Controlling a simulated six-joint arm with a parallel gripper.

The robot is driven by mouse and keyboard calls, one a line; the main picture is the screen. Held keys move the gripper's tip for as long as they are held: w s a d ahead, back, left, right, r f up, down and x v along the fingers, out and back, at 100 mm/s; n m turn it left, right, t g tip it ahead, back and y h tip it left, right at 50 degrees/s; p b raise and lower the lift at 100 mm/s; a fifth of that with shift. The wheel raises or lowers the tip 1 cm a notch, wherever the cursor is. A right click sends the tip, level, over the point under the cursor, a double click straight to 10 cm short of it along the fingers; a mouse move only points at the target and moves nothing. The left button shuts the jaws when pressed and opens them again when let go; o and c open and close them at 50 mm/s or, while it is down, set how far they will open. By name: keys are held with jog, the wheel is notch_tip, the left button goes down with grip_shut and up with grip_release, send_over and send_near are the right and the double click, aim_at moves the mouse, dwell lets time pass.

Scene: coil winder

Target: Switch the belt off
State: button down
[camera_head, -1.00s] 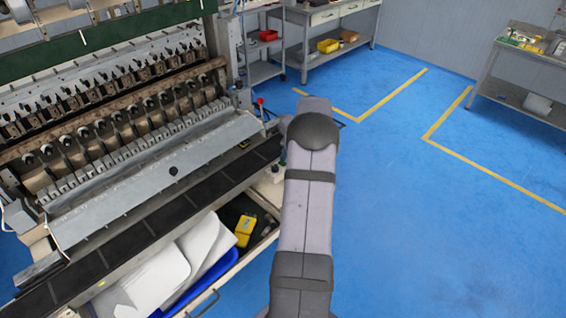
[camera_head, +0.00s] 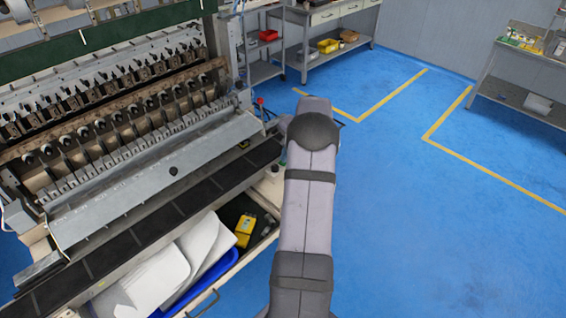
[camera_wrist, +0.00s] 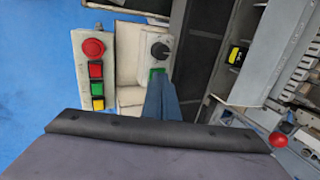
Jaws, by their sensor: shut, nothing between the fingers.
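The dark belt (camera_head: 158,222) runs along the front of the coil winder, with light cross seams. In the wrist view it is the dark strip (camera_wrist: 196,52) right of a pale control box (camera_wrist: 145,40). This box carries a black rotary knob (camera_wrist: 160,50) and a green button (camera_wrist: 157,72) below it. My gripper (camera_wrist: 161,82) is shut and empty, its blue-grey fingertips right at the green button and partly covering it. I cannot tell whether they touch it. In the head view my arm hides the gripper and most of the box.
Left of the box, a separate panel (camera_wrist: 97,68) has a red mushroom button and red, green and yellow buttons. A red-knobbed lever (camera_wrist: 278,140) is at the lower right. An open drawer (camera_head: 214,284) holds white sheets and a yellow device. Blue floor (camera_head: 430,230) is clear at right.

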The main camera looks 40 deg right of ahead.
jog(key=shift+f+b, duration=0.3)
jog(key=shift+f, duration=0.3)
dwell(0.3)
notch_tip(320, 180, up, 7)
jog(key=p, duration=0.5)
dwell(0.4)
dwell(0.5)
